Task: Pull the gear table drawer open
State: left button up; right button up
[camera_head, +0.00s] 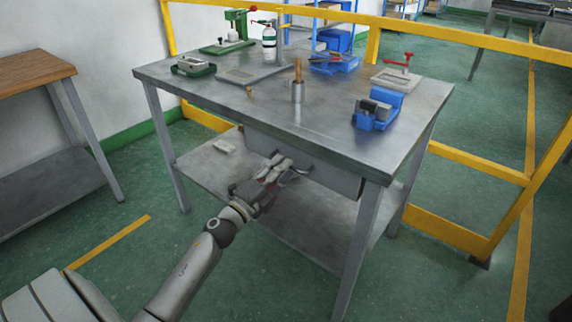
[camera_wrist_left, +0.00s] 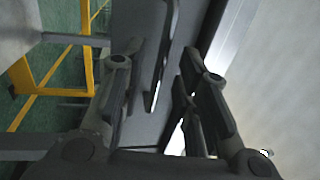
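The gear table (camera_head: 225,88) is a grey metal table with a lower shelf. Its grey drawer (camera_head: 335,176) sits under the front edge of the top and looks closed. My left gripper (camera_head: 284,168) is at the drawer front, covering part of it and most of the handle. In the left wrist view, the drawer front (camera_wrist_left: 138,25) fills the middle, and a dark bar handle (camera_wrist_left: 166,50) runs between the two spread fingers of my left gripper (camera_wrist_left: 163,100). I cannot tell whether the fingers touch it. My right gripper is out of view.
On the tabletop stand a blue vise (camera_head: 375,110), a metal cylinder with a wooden handle (camera_head: 298,90), a green press (camera_head: 236,28) and a bottle (camera_head: 269,45). A yellow rail (camera_head: 470,160) runs behind and right. A wooden-topped bench (camera_head: 32,68) stands left. The floor in front is clear.

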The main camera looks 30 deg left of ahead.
pick_arm(q)
jog(key=shift+x, duration=1.2)
grip_shut()
